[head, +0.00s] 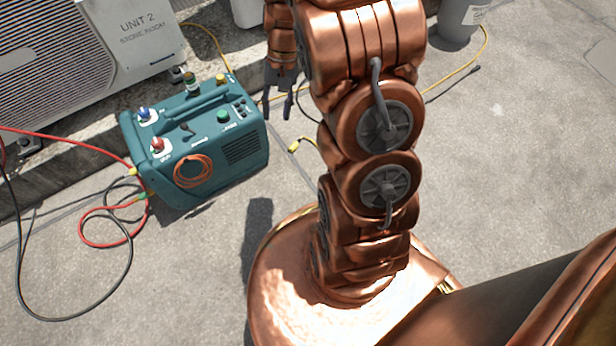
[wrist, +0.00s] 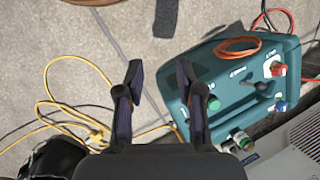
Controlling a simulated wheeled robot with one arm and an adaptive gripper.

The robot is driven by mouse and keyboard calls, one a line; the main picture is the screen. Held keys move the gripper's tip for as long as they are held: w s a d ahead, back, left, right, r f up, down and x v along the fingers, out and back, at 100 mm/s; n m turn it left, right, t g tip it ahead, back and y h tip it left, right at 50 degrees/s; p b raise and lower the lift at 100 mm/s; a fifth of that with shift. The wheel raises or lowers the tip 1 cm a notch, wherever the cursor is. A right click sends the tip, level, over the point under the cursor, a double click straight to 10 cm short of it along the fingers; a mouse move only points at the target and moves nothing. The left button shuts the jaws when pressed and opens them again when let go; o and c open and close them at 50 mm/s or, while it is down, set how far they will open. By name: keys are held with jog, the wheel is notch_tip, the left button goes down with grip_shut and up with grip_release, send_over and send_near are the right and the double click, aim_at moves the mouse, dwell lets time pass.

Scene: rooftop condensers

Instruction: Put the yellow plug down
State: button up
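The yellow plug (head: 294,146) lies on the concrete, just right of the teal machine, at the end of a yellow cable. In the wrist view a yellow plug-like end (wrist: 98,138) shows at lower left, outside my fingers. My gripper (head: 278,110) points down beside the teal machine's right end, and the plug appears below and to its right. In the wrist view my gripper (wrist: 160,78) has its two fingers apart, with only bare ground between them. It holds nothing. How high the fingers are above the ground is hard to tell.
The teal machine (head: 230,150) has knobs, a handle and a coiled orange cord on it. Red and black hoses (head: 90,225) loop at left. A condenser unit (head: 90,45) stands behind. A grey bucket (head: 458,25) stands at upper right. The concrete at right is clear.

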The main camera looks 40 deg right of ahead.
jog(key=s+a+r+n+h, duration=0.1)
jog(key=s+a+r+n, duration=0.2)
jog(key=s, duration=0.9)
jog(key=s+a+r+n+g+h, duration=0.1)
jog(key=s+a+r, duration=0.5)
jog(key=s, duration=0.6)
jog(key=shift+s+a+r+n+g+h, duration=0.2)
jog(key=shift+s+r+n+g+h, duration=0.1)
jog(key=shift+r+n+h, duration=0.55)
jog(key=shift+w+r, duration=0.1)
jog(key=shift+r, duration=0.05)
notch_tip(320, 180, up, 40)
jog(key=t+p, duration=0.1)
jog(key=p, duration=3.7)
jog(key=shift+w+t, duration=0.4)
